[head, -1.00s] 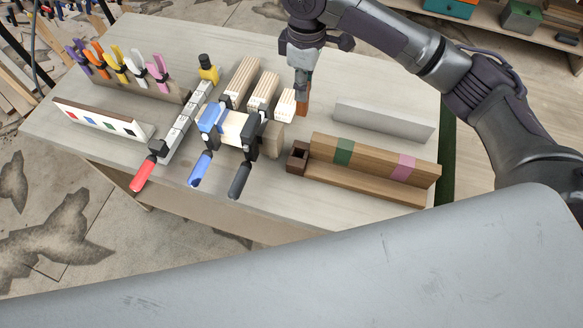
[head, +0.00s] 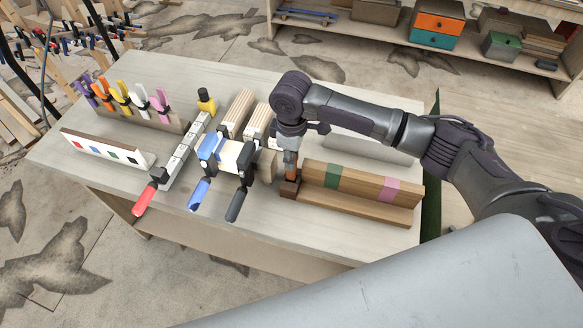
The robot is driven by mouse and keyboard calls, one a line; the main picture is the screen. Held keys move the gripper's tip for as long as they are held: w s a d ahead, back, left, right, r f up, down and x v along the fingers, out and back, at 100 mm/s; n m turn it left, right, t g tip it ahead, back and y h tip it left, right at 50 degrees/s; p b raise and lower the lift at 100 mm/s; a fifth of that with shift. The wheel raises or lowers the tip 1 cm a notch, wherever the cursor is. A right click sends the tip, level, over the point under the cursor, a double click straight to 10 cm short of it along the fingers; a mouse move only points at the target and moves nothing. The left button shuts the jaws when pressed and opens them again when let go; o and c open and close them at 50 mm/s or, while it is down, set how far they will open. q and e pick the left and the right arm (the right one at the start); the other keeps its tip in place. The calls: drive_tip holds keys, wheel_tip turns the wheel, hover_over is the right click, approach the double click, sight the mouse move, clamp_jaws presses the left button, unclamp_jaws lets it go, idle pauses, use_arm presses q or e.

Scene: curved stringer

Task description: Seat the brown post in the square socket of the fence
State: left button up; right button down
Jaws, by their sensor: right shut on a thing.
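The brown post (head: 291,172) is upright, held from above in my right gripper (head: 290,157), which is shut on it. The square socket (head: 288,189) is a dark brown block at the left end of the fence (head: 358,182). The fence is a wooden piece with a green band and a pink band. The post's lower end is over the socket and meets its top in the picture. I cannot tell whether it is inside the opening, which is hidden. My left gripper is not in view.
Clamps with blue and black handles (head: 200,193) and wood blocks (head: 237,112) stand close left of the socket. A red-handled clamp (head: 145,200) lies farther left. A pale board (head: 368,150) is behind the fence, partly behind my arm. The table (head: 270,230) is clear in front.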

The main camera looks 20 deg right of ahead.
wheel_tip(320, 180, down, 4)
drive_tip(key=b, duration=0.2)
drive_tip(key=shift+w+f+b, duration=0.1)
drive_tip(key=shift+f+b, duration=0.1)
drive_tip(key=shift+b, duration=0.15)
drive_tip(key=shift+f+b, duration=0.5)
drive_tip(key=shift+b, duration=0.15)
drive_tip(key=shift+r, duration=0.15)
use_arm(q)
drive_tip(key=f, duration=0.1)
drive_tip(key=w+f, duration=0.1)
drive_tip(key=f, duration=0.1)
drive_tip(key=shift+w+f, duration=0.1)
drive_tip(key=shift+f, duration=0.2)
use_arm(e)
drive_tip(key=c, duration=1)
unclamp_jaws()
drive_tip(key=shift+f, duration=0.2)
wheel_tip(320, 180, up, 12)
drive_tip(key=b, duration=0.3)
drive_tip(key=shift+f, duration=0.1)
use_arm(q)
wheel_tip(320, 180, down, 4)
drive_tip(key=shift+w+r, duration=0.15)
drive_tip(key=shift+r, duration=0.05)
use_arm(e)
drive_tip(key=shift+r, duration=0.35)
